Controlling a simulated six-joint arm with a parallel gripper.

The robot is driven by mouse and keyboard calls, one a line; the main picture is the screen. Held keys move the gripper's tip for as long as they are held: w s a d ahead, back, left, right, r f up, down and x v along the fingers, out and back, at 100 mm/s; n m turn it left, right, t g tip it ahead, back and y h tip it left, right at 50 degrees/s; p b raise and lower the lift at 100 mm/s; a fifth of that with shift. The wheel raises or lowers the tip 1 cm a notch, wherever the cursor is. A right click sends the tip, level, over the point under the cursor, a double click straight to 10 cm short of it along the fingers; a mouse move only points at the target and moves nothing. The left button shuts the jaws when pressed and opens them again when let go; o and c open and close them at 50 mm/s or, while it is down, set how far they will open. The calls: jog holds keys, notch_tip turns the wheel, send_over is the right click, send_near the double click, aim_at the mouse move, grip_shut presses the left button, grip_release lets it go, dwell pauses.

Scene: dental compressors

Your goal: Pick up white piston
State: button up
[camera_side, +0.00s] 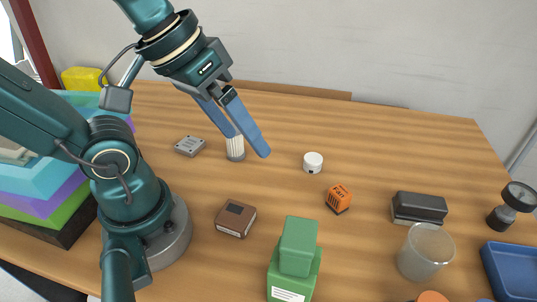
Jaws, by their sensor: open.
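A small white cylinder (313,162), which looks like the white piston, stands upright on the wooden table near the middle of the view. My gripper (248,144) has two long blue fingers pointing down and to the right. They are apart with nothing held between them. The fingertips are to the left of the white cylinder and appear above the table. A pale ribbed cylinder (236,153) shows partly behind the fingers; its top is hidden by them.
Around lie a grey block (190,146), a brown box (235,219), an orange block (339,198), a green object (296,262), a dark block (418,208), a clear cup (425,251), a black gauge-like part (510,205) and a blue tray (490,267). The table's back right is clear.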

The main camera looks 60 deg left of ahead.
jog(key=w+d+r+n+g+h, duration=0.2)
jog(key=w+n, duration=0.1)
jog(key=w, duration=0.1)
jog(key=n+g+h, duration=0.2)
jog(key=n+h, duration=0.6)
jog(key=n, duration=0.3)
send_over(311, 156)
notch_tip(311, 156, down, 8)
jog(key=f, duration=0.1)
jog(key=shift+n+t+h, duration=0.3)
jog(key=shift+n+h, duration=0.4)
jog(key=shift+n, duration=0.2)
jog(key=f, duration=0.1)
jog(key=a+f, duration=0.2)
jog(key=f, duration=0.1)
jog(key=shift+w+f, duration=0.1)
jog(key=shift+w, duration=0.25)
jog(key=shift+n+h, duration=0.3)
jog(key=shift+n, duration=0.6)
jog(key=f, duration=0.1)
jog(key=a+f, duration=0.1)
jog(key=f, duration=0.1)
jog(key=s+f, duration=0.1)
jog(key=shift+s+a+f, duration=0.1)
jog(key=shift+a+f, duration=0.25)
jog(key=shift+a, duration=0.05)
jog(key=shift+s+f+t, duration=0.1)
jog(key=shift+f+t, duration=0.15)
jog(key=shift+t, duration=0.05)
jog(key=shift+x, duration=2.35)
